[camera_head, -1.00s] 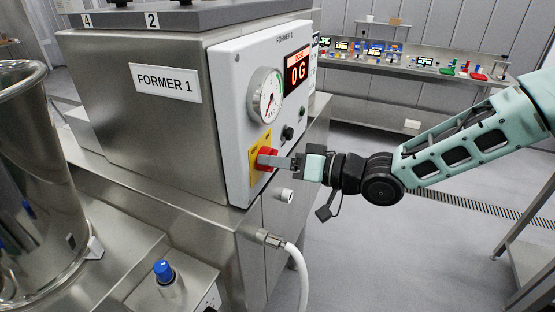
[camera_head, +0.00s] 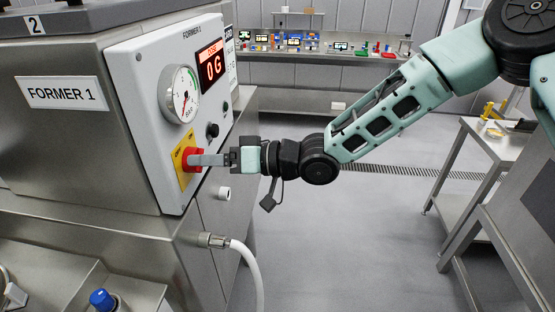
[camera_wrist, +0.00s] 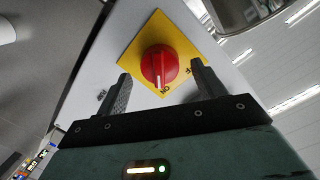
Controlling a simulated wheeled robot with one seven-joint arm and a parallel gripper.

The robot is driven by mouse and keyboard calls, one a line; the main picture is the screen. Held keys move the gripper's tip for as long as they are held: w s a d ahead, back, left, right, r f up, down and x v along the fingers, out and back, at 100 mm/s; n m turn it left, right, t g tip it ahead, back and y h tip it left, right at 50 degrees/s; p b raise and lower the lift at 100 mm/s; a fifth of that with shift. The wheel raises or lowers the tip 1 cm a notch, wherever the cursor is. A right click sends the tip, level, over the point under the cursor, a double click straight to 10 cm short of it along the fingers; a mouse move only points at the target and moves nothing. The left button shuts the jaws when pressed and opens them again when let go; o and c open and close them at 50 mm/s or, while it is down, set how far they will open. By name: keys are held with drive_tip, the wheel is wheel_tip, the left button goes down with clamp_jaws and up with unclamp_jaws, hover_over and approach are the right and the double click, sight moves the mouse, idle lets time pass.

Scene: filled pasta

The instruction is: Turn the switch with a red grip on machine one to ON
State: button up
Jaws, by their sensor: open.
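The red-grip switch (camera_head: 191,160) sits on a yellow plate on the white front panel of the machine labelled FORMER 1 (camera_head: 62,94). In the wrist view my gripper (camera_wrist: 163,88) is open, one finger on each side of the red grip. Whether the fingers touch the grip cannot be told.
A black knob (camera_head: 212,130) is close to my gripper. A white hose (camera_head: 246,265) hangs below.

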drive_tip(key=s+d+r+b, duration=0.1)
drive_tip(key=d+b, duration=0.2)
drive_tip(key=d, duration=1.2)
drive_tip(key=shift+s+d+r+b, duration=0.15)
drive_tip(key=shift+d+r+b, duration=0.2)
drive_tip(key=shift+d+b, duration=0.05)
drive_tip(key=s+d+f+m+t+h+b, duration=0.1)
drive_tip(key=s+d+f+t+h+b, duration=0.1)
drive_tip(key=f+h, duration=0.3)
drive_tip(key=s+d+f+t+h+b, duration=0.1)
drive_tip(key=s+d+f+h+b, duration=0.15)
drive_tip(key=f+h, duration=0.35)
drive_tip(key=s+d+g+h+b, duration=0.1)
drive_tip(key=s+d, duration=0.3)
drive_tip(key=s, duration=0.4)
drive_tip(key=s+d+f+m+g+h+b, duration=0.1)
drive_tip(key=s+d+g+h, duration=0.2)
drive_tip(key=s, duration=0.6)
drive_tip(key=shift+s+d+f+h, duration=0.2)
drive_tip(key=shift+d+h, duration=0.4)
drive_tip(key=shift+d, duration=0.6)
